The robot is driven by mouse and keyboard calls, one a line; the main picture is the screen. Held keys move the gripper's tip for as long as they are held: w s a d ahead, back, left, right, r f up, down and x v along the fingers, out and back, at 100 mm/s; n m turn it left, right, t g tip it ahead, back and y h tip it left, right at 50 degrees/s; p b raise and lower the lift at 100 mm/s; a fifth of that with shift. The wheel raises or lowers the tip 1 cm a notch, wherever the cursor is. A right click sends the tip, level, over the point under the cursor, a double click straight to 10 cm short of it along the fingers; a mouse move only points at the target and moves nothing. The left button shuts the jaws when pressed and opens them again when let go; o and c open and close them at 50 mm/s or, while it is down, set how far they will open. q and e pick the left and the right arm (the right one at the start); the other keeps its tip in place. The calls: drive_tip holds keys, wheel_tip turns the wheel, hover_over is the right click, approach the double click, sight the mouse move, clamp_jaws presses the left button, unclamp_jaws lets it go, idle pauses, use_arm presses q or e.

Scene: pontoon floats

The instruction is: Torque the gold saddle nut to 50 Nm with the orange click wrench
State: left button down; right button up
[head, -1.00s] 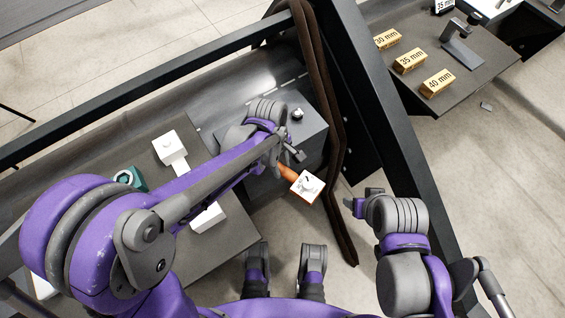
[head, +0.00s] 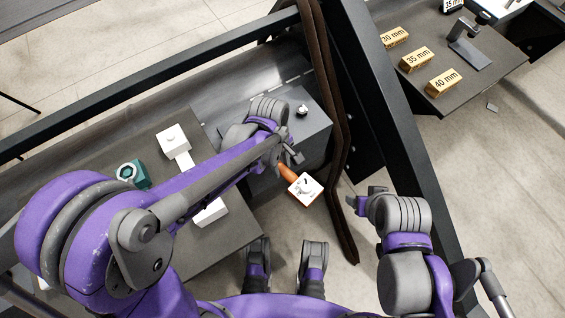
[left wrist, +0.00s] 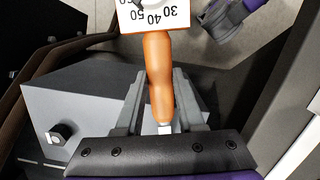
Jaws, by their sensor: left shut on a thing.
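The orange click wrench (head: 286,172) is in my left gripper (head: 291,157), held over the edge of a grey box. Its white square head with a dial (head: 305,188) points away from the gripper, down and right in the head view. In the left wrist view the orange handle (left wrist: 158,70) lies between the two fingers (left wrist: 160,105), and the dial scale (left wrist: 150,16) reads 30, 40, 50. My right gripper (head: 364,203) is empty beside the dark frame beam; its finger gap is unclear. I cannot make out a gold saddle nut in either view.
White blocks (head: 172,140) and a teal part (head: 131,174) lie on the grey bench. Gold size blocks (head: 445,81) sit on a side table. A dark diagonal beam (head: 400,125) separates the two areas.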

idle(0.5)
use_arm(q)
drive_tip(key=shift+w+d+n, duration=0.4)
drive_tip(key=shift+w+n, duration=0.1)
drive_tip(key=shift+w, duration=0.05)
drive_tip(key=shift+r, duration=0.15)
drive_tip(key=shift+r+p, duration=1.75)
drive_tip(key=shift+r, duration=0.5)
